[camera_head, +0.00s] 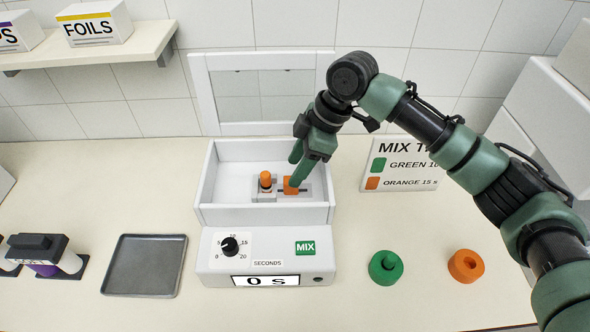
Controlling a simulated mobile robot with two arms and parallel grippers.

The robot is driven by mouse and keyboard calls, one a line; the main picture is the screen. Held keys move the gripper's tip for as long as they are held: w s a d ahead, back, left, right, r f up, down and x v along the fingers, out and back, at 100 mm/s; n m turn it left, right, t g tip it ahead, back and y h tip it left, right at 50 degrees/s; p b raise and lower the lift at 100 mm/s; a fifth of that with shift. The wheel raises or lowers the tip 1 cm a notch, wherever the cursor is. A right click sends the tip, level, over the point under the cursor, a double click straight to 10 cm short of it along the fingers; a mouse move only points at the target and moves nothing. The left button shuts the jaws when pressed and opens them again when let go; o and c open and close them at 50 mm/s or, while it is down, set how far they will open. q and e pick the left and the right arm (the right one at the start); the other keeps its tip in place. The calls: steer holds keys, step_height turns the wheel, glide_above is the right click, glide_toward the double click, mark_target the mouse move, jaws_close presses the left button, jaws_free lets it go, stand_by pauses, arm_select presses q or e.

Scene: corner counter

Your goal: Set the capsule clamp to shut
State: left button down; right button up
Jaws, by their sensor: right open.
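The white mixer (210,240) stands mid-counter with its lid (262,60) raised at the back. In its open chamber a capsule with an orange top (265,180) stands upright at the left of the clamp. The clamp's orange slider block (291,186) sits on a grey rail to the right of the capsule, with a gap between them. My right gripper (298,174) reaches down into the chamber from the upper right, open, its fingertips at the orange block. Whether they touch it I cannot tell. My left gripper is not in view.
The mixer front has a dial (229,245), a green MIX button (305,247) and a display reading 0 s. A grey tray (145,265) lies left. A green piece (385,267) and an orange piece (466,266) lie right. A sign (400,166) stands behind my right arm.

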steer(key=shift+p+x, duration=0.3)
steer(key=shift+x, duration=0.95)
steer(key=shift+f, duration=0.65)
steer(key=c, duration=1)
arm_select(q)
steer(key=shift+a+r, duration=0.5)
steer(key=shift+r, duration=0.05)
arm_select(e)
jaws_close()
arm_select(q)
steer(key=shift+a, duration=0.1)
arm_select(e)
steer(key=shift+r, duration=0.1)
